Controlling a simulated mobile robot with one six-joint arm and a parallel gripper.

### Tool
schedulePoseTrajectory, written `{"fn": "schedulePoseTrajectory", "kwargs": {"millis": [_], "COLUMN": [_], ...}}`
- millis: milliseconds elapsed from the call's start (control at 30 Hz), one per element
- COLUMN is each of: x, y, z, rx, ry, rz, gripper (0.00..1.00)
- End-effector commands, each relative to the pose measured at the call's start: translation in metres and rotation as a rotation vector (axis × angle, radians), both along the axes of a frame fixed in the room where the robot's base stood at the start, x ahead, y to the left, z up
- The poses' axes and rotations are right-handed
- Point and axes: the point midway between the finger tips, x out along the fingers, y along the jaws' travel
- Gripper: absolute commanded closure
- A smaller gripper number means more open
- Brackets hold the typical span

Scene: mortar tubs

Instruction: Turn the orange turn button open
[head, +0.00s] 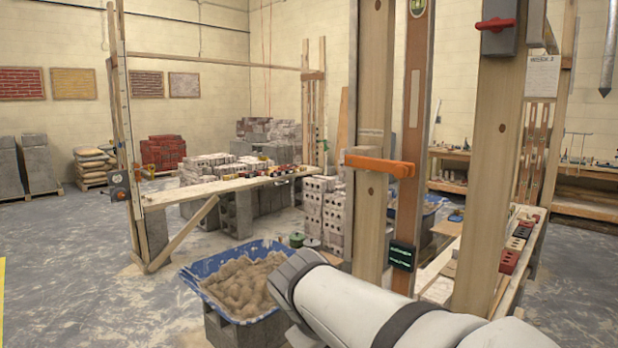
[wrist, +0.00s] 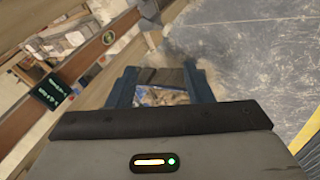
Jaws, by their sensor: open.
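The orange turn button (head: 380,164) lies nearly level in the head view. It spans from a pale wooden post (head: 372,220) on the left onto a narrow brown upright board (head: 408,228) on the right. My gripper is at the end of my white arm, low and left of the button and well apart from it; its fingers are not clear in the head view. In the wrist view my gripper (wrist: 160,86) is open, with two dark blue fingers and nothing held between them. I cannot make out the orange button in the wrist view.
A blue tub (head: 198,283) of sandy mortar stands on blocks below my gripper. A small dark display (head: 401,256) is on the brown board below the button. Another thick post (head: 490,180) with a red-handled switch box (head: 497,28) stands to the right. Open floor lies left.

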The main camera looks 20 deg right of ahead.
Motion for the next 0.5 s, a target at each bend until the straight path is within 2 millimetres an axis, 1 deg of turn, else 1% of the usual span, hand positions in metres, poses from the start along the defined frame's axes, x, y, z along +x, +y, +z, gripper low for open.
{"fn": "schedulePoseTrajectory", "kwargs": {"millis": [33, 67, 100, 167, 200, 267, 300, 400, 500], "x": [0.017, 0.026, 0.037, 0.053, 0.062, 0.073, 0.079, 0.09, 0.096], "y": [-0.022, -0.034, -0.051, -0.074, -0.087, -0.105, -0.114, -0.131, -0.139], "z": [0.015, 0.028, 0.047, 0.077, 0.099, 0.129, 0.149, 0.192, 0.222], "rx": [-0.107, -0.177, -0.271, -0.41, -0.5, -0.628, -0.708, -0.874, -0.99], "ry": [-0.018, -0.03, -0.043, -0.061, -0.073, -0.087, -0.095, -0.11, -0.118], "rz": [0.01, 0.017, 0.025, 0.03, 0.031, 0.029, 0.025, 0.015, 0.004], "gripper": [0.54, 0.54, 0.54, 0.54, 0.54, 0.54, 0.54, 0.54, 0.54]}}
